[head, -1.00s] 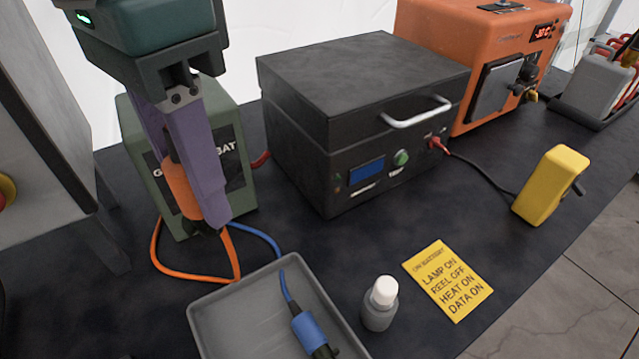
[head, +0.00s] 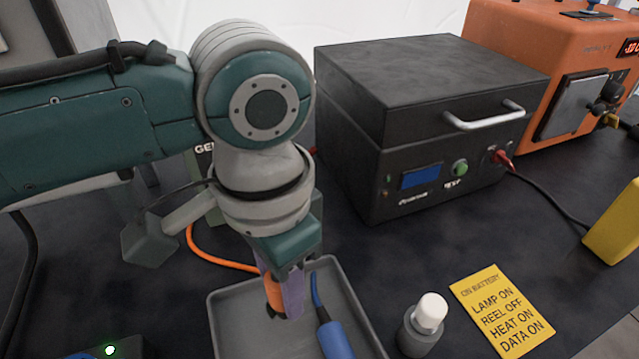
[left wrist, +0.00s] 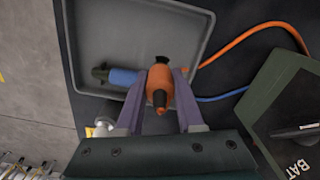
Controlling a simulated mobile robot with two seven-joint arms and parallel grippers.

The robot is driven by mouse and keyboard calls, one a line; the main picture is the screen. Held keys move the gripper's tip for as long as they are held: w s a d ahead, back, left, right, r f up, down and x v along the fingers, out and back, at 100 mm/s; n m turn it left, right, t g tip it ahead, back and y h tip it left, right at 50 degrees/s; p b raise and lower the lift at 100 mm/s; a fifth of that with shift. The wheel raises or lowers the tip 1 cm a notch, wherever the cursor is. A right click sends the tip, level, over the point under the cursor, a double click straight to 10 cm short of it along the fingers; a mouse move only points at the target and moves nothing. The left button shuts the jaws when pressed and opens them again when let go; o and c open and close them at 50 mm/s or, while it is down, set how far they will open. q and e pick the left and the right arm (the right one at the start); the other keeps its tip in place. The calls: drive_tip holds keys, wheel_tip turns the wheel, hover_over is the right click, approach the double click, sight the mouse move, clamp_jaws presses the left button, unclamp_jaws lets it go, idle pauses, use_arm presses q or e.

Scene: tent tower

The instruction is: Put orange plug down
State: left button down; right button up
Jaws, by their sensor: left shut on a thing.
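My left gripper (head: 281,303) is shut on the orange plug (head: 271,291), fingers pointing down. It holds the plug over the left part of the grey tray (head: 224,322). In the left wrist view the plug (left wrist: 159,88) sits between the two purple fingers (left wrist: 160,76), with the tray (left wrist: 100,38) beneath. I cannot tell whether the plug touches the tray floor. Its orange cable (head: 215,259) runs back to the left. A blue plug (head: 333,338) lies in the tray just right of the gripper. My right gripper is not in view.
A white-capped bottle (head: 424,322) stands right of the tray, beside a yellow card (head: 502,307). A black box (head: 430,100) with a handle and an orange unit (head: 540,60) stand behind. A green battery box (left wrist: 288,112) is partly hidden by my arm.

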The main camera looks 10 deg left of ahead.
use_arm(q)
drive_tip(key=shift+f, duration=1.15)
drive_tip(key=shift+f, duration=0.1)
drive_tip(key=c, duration=0.5)
unclamp_jaws()
drive_tip(key=shift+c, duration=0.2)
wheel_tip(320, 180, up, 12)
drive_tip(key=shift+r+p, duration=0.15)
drive_tip(key=shift+p, duration=1)
drive_tip(key=s+d+f+n+t+h, duration=0.1)
drive_tip(key=s+d+f+h, duration=0.25)
drive_tip(key=s, duration=0.25)
drive_tip(key=s+a+n+t+y, duration=0.2)
drive_tip(key=s+a, duration=0.5)
drive_tip(key=a, duration=0.6)
drive_tip(key=n+y, duration=0.1)
drive_tip(key=n, duration=0.1)
drive_tip(key=shift+s+f+n+t, duration=0.2)
drive_tip(key=shift+f+n+t, duration=0.1)
drive_tip(key=shift+f, duration=0.05)
